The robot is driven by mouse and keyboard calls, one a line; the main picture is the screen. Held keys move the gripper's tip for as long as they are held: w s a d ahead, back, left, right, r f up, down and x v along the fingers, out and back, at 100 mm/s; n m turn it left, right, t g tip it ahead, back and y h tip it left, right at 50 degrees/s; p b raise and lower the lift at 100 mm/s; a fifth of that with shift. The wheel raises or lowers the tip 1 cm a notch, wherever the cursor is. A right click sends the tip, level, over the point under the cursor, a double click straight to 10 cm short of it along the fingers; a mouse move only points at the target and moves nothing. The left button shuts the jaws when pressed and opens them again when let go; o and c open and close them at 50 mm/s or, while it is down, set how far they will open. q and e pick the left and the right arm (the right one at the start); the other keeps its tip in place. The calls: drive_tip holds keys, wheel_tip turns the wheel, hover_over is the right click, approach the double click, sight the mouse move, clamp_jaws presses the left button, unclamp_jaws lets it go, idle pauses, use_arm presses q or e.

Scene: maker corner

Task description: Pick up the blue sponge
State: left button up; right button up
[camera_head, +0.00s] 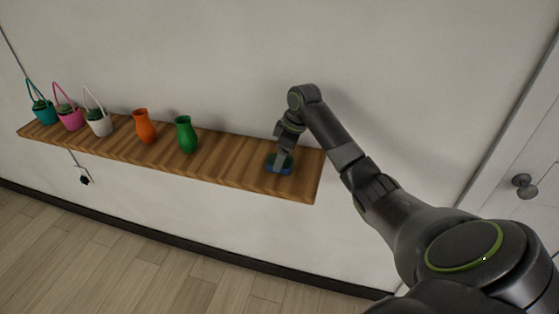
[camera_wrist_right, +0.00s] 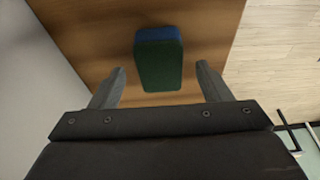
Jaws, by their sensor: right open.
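The blue sponge (camera_head: 287,168) lies on the right end of a wooden wall shelf (camera_head: 240,178), partly hidden by my right gripper in the head view. In the right wrist view the sponge (camera_wrist_right: 158,62) shows a dark green top and a blue far side. My right gripper (camera_head: 280,160) points down over the sponge. Its two fingers (camera_wrist_right: 160,88) are open, apart on either side of the sponge's near end, with shelf visible between each finger and the sponge. My left gripper is not in view.
Along the shelf to the left stand a green vase (camera_head: 186,135), an orange vase (camera_head: 145,127), and white (camera_head: 99,125), pink (camera_head: 70,119) and teal (camera_head: 44,112) hanging-style pots with plants. The wall is close behind. A door with a knob (camera_head: 524,181) is at right.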

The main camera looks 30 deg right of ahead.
drive_tip(key=shift+x, duration=1.25)
drive_tip(key=c, duration=1.1)
drive_tip(key=shift+r, duration=0.1)
